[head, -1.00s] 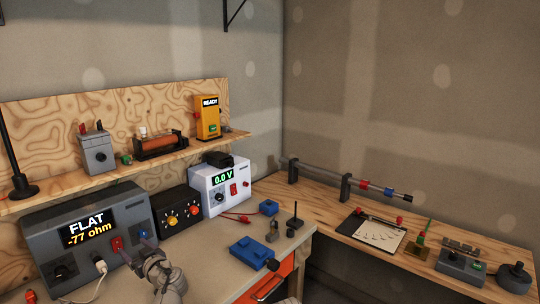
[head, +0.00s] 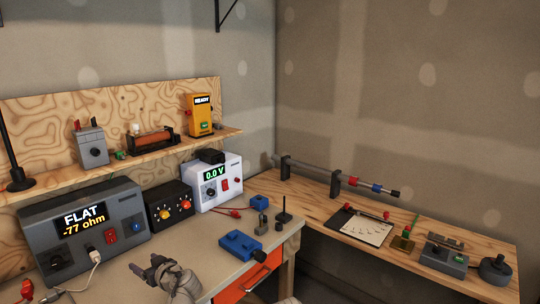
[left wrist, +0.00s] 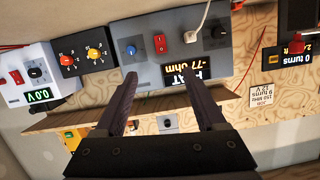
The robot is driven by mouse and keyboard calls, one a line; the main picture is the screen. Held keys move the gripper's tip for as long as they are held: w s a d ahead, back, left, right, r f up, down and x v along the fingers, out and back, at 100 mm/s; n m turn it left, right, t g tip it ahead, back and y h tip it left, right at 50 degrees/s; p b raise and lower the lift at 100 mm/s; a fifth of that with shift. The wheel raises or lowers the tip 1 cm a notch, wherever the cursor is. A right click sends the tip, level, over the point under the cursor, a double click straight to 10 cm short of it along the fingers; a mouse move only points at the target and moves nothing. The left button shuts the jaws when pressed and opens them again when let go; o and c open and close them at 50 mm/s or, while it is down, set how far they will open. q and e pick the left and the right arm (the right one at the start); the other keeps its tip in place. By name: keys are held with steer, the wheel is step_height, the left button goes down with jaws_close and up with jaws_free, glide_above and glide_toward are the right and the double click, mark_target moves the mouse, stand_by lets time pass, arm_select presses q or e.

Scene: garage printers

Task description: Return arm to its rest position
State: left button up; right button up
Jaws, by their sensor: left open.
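My left gripper (head: 150,269) is low in the head view, in front of the grey meter (head: 85,222) that reads FLAT and -77 ohm. Its two fingers are spread apart with nothing between them. It is apart from the meter. In the left wrist view, the open fingers (left wrist: 164,103) point up toward the meter (left wrist: 215,55), which appears upside down. The meter shows a red switch and a blue knob. My right gripper is not in view.
A blue clamp (head: 241,246) lies near the bench's front edge. A wooden shelf (head: 60,190) runs above. The side bench (head: 320,208) holds several tools.

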arm_select(q)
steer(key=s+d+f+m+g+h, duration=0.1)
steer(key=d+f, duration=0.1)
steer(key=s+d+f+m+g+h, duration=0.1)
steer(key=s+d+f, duration=0.1)
steer(key=d+f, duration=0.1)
steer(key=s+d+f+h, duration=0.1)
steer(key=d+f, duration=0.2)
steer(key=shift+s+d+m+g, duration=0.15)
steer(key=shift+d+m+g, duration=0.05)
steer(key=shift+m+g, duration=0.2)
steer(key=s+d+f+m+g+h, duration=0.3)
steer(key=s+d, duration=0.5)
steer(key=d, duration=0.3)
steer(key=s+d+f+m+g+h+b, duration=0.1)
steer(key=s+d+f+m+g+h, duration=0.2)
steer(key=s+d+f+m, duration=0.3)
steer(key=s+d+m+h, duration=0.1)
steer(key=s+d, duration=0.1)
steer(key=d, duration=0.3)
steer(key=shift+s+f+g+h, duration=0.3)
steer(key=shift+s, duration=0.1)
